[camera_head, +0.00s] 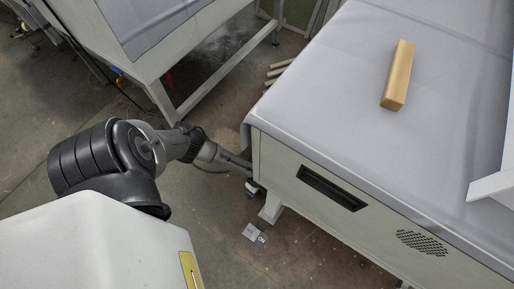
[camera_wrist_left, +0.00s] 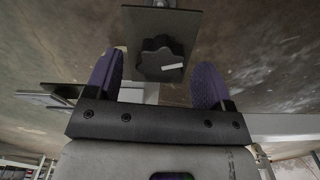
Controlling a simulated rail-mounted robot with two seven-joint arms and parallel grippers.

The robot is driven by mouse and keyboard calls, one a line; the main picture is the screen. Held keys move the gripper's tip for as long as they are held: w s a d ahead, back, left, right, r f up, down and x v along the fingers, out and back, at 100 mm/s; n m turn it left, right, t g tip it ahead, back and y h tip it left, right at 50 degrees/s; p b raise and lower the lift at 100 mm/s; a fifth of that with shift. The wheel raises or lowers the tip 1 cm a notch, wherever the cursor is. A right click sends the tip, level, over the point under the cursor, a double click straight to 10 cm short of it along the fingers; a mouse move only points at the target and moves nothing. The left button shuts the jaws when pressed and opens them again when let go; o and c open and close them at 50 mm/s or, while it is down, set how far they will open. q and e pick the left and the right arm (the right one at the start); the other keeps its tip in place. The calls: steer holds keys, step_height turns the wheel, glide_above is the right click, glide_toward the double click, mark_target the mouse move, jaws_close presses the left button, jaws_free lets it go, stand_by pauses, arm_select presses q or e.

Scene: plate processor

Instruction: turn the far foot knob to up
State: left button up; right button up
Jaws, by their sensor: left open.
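The foot knob (camera_wrist_left: 160,62) is dark and lobed, with a white pointer mark that points to the right in the left wrist view. It sits on a dark square plate (camera_wrist_left: 190,25). My left gripper (camera_wrist_left: 158,62) is open, with one purple finger on each side of the knob. Gaps show between the fingers and the knob, and I cannot tell its depth past the tips. In the head view my left arm reaches down beside the near left corner of the processor (camera_head: 285,160). The gripper's end and the knob are mostly hidden there.
A wooden block (camera_head: 398,75) lies on the grey cover of the processor. A pale foot (camera_head: 272,208) stands under its corner, with a small labelled plate (camera_head: 254,233) near the floor. Another covered table (camera_head: 150,70) stands at the upper left.

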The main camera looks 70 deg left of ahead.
arm_select(q)
steer(key=shift+f, duration=0.25)
steer(key=c, duration=0.9)
